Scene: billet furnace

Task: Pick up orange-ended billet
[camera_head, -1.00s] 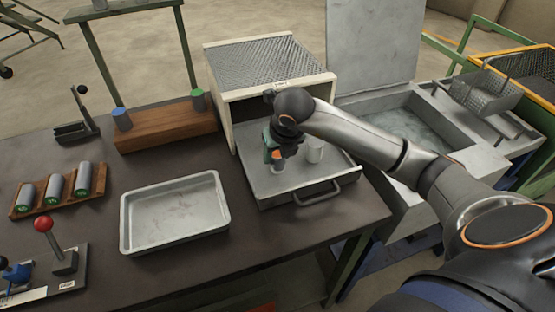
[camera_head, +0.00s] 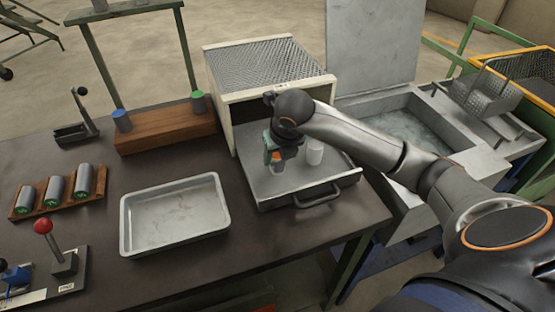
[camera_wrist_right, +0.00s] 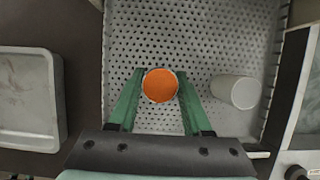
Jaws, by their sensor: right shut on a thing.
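The orange-ended billet (camera_head: 277,163) stands upright at the furnace drawer, its orange end facing up toward my right wrist camera (camera_wrist_right: 160,86). My right gripper (camera_head: 276,152) is shut on it, with a green finger on each side in the right wrist view (camera_wrist_right: 158,92). A plain pale billet (camera_head: 315,152) stands beside it on the drawer tray, apart from the gripper; it also shows in the right wrist view (camera_wrist_right: 236,91). I cannot tell whether the held billet still touches the tray. My left gripper is not in view.
The perforated drawer tray (camera_head: 270,190) extends from the cream furnace box (camera_head: 226,110). An empty metal tray (camera_head: 175,246) lies to the left. A wooden block (camera_head: 165,131) holds blue- and green-topped billets. A rack (camera_head: 22,212) with several billets and a red-knobbed lever (camera_head: 62,262) stand further left. A quench tank (camera_head: 420,125) is at right.

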